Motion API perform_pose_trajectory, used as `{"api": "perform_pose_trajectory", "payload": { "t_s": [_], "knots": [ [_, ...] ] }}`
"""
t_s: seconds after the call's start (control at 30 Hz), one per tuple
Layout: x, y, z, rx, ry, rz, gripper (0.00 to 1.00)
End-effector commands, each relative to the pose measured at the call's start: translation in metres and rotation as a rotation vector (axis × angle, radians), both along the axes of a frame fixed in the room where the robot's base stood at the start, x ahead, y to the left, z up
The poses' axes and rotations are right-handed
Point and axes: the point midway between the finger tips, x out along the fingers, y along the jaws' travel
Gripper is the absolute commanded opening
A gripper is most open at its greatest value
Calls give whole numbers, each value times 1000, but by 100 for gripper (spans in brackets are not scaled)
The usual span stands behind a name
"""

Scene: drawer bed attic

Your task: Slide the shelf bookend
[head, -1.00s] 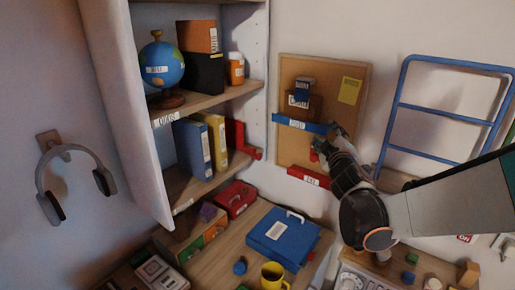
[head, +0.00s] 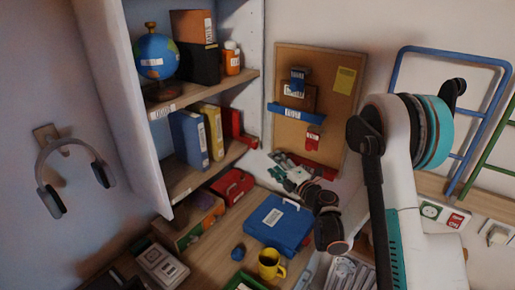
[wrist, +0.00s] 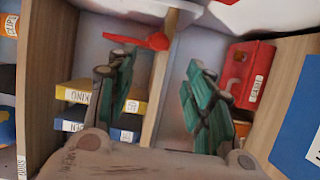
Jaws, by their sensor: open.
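The red bookend (head: 234,124) stands on the middle shelf, at the right end of a row of binders, with its foot reaching right towards the shelf's end. In the wrist view the bookend (wrist: 140,40) shows as a red bar beyond the left finger. My gripper (head: 283,170) is open and empty, to the right of and below the bookend, in front of the wall. In the wrist view its two green-padded fingers (wrist: 158,70) are spread, with a wooden shelf edge and pale wall between them. The gripper appears apart from the bookend.
Blue and yellow binders (head: 200,138) stand left of the bookend. A red case (head: 232,188) and a blue case (head: 278,222) lie on the desk below. A corkboard (head: 335,100) with a blue ledge hangs on the wall at right. A yellow mug (head: 270,263) stands in front.

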Motion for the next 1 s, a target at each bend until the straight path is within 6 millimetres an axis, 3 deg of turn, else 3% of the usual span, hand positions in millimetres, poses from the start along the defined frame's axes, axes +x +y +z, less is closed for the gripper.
{"api": "perform_pose_trajectory", "payload": {
  "t_s": [0.6,0.8,1.0],
  "knots": [
    [94,54,0,3,-1,-1,48],
    [111,62,1,3,-1,-4,48],
    [115,65,1,3,-1,-4,48]
  ]
}}
